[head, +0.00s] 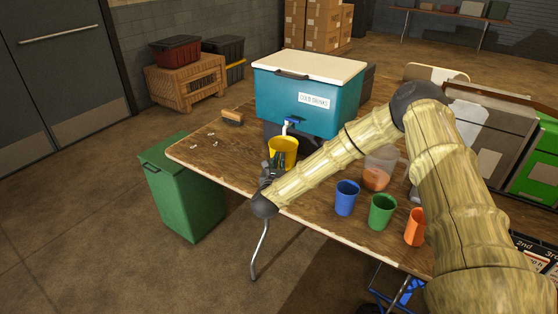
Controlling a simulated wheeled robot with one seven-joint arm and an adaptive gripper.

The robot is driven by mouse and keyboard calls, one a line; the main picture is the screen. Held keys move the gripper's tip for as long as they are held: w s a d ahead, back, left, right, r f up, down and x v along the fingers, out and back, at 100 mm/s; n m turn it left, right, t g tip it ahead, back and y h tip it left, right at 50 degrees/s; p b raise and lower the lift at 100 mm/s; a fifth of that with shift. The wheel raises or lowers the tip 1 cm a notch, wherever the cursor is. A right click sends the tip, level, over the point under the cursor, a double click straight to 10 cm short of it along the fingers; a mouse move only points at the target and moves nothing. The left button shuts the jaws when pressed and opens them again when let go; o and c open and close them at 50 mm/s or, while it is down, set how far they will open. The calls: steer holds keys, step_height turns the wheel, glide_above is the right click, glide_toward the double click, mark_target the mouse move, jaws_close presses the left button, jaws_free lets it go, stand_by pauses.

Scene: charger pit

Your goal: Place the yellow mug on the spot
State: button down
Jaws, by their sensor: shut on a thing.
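The yellow mug (286,145) is upright at the front of the teal cooler, just below its blue-handled tap (291,123). My gripper (278,161) is shut on the yellow mug from the near side; its dark fingers cover part of the mug's lower front. I cannot tell whether the mug's base touches the table. No marked spot is clearly visible; the area under the mug is partly hidden by my gripper and arm.
The teal cooler (310,102) stands on the wooden table (225,160). Blue (346,198), green (382,212) and orange (415,228) cups stand near the right front. A clear pitcher (377,178) is behind my arm. A brush (232,117) lies left. The table's left part is mostly clear.

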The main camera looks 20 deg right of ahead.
stand_by(0.3)
steer(key=c, duration=1.6)
jaws_free()
steer(key=b+v, duration=0.2)
steer(key=v, duration=1)
